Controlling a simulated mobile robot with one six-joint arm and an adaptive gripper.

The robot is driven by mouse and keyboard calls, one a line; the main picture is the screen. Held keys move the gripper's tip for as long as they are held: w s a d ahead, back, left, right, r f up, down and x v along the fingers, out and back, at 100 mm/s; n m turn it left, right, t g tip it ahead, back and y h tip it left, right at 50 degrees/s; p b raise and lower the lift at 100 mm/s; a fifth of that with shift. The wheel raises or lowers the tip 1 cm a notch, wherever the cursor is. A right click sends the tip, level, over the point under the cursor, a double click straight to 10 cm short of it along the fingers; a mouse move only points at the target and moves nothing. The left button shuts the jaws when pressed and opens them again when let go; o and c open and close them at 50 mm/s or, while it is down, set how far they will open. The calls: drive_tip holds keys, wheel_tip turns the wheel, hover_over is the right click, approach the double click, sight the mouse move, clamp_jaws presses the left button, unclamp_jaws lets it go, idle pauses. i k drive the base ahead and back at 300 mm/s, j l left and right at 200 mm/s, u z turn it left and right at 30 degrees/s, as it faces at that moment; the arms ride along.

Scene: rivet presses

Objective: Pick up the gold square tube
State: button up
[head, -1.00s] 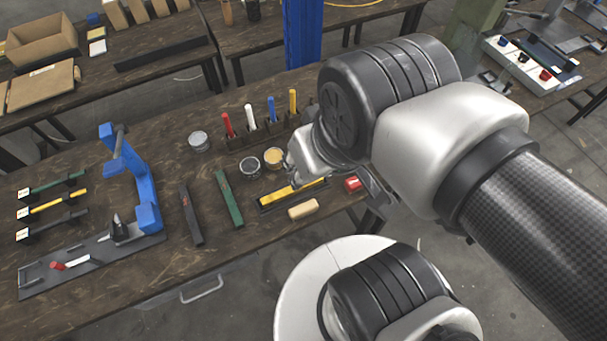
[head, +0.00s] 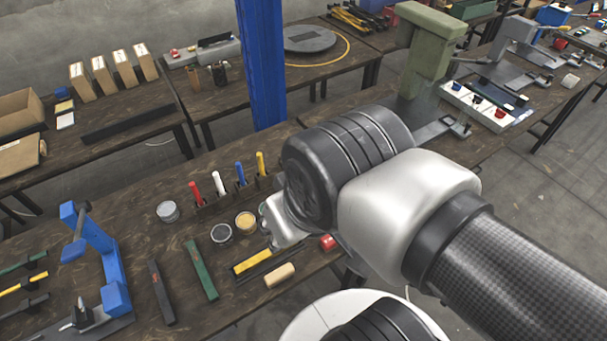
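A yellow-gold square bar (head: 253,262) lies on a dark base on the wooden workbench, in the lower middle of the head view. My gripper (head: 272,240) is just above and behind its right end, partly hidden by my own wrist. Its fingertips are too small and covered to tell whether they are open or touch the bar. Another yellow bar (head: 24,284) lies in a row at the left edge, between a green bar (head: 22,264) and a dark bar (head: 25,305).
Left of the bar lie a green bar (head: 200,268) and a black bar (head: 161,291). A tan block (head: 280,275) is in front and a red object (head: 327,242) to the right. Tins (head: 221,233) and upright markers (head: 218,184) stand behind. A blue press (head: 104,258) stands left.

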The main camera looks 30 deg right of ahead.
sight(263, 257)
drive_tip(key=z, duration=3.6)
drive_tip(key=u, duration=0.45)
drive_tip(key=k+u, duration=0.1)
drive_tip(key=u, duration=0.8)
drive_tip(key=j+u, duration=0.1)
drive_tip(key=u, duration=0.3)
drive_tip(key=k+j+u, duration=0.1)
drive_tip(key=u, duration=0.8)
drive_tip(key=j+u, duration=0.15)
drive_tip(key=u, duration=0.3)
drive_tip(key=j+u, duration=0.1)
drive_tip(key=u, duration=0.35)
